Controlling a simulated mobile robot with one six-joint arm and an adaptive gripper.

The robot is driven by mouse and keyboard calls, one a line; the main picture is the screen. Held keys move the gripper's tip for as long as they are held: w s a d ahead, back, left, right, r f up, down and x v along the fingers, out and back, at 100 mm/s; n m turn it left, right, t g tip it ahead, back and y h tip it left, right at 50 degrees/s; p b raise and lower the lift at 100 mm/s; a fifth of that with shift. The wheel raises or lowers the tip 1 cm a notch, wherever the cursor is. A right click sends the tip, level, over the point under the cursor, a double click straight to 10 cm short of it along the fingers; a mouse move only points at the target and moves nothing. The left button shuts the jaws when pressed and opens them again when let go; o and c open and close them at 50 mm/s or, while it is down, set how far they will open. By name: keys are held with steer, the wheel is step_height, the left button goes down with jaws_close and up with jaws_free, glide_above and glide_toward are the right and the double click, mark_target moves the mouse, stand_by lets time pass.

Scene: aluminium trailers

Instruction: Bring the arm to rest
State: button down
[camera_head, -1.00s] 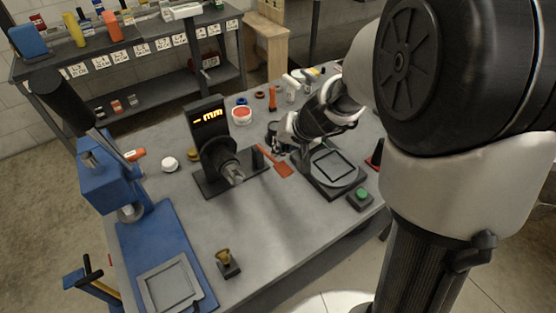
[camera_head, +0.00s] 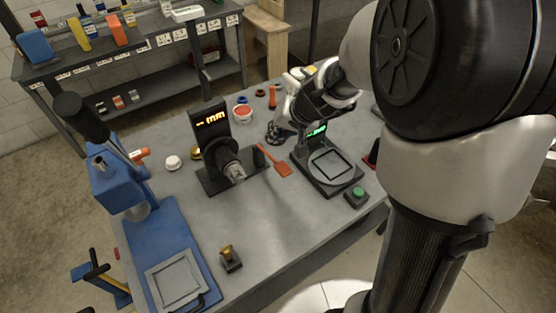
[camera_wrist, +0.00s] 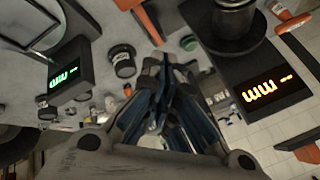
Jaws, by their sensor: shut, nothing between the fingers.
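My gripper (camera_wrist: 165,85) points away from the wrist camera, its dark fingers drawn together with nothing held between them. In the head view my arm's white and black wrist (camera_head: 318,98) hangs over the back right of the grey workbench (camera_head: 205,225). It is above and behind the flat scale (camera_head: 330,166), whose green display shows beneath it. The fingertips are hard to make out in the head view.
A gauge with an orange display (camera_head: 211,125) stands mid-bench, left of my wrist. A blue press (camera_head: 120,185) stands at left. A green button box (camera_head: 356,196), a brass-topped stamp (camera_head: 230,259) and a red spatula (camera_head: 281,169) lie nearby. The bench's front middle is clear.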

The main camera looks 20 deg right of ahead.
stand_by(0.4)
steer(key=s+a+r+n, duration=0.3)
steer(key=s+a+r, duration=0.2)
steer(key=s+r, duration=0.55)
steer(key=s+d+n+g+h, duration=0.1)
steer(key=s+d, duration=0.3)
steer(key=s, duration=1.4)
steer(key=shift+d+g+h, duration=0.15)
steer(key=shift+g+h, duration=0.15)
steer(key=shift+h, duration=0.6)
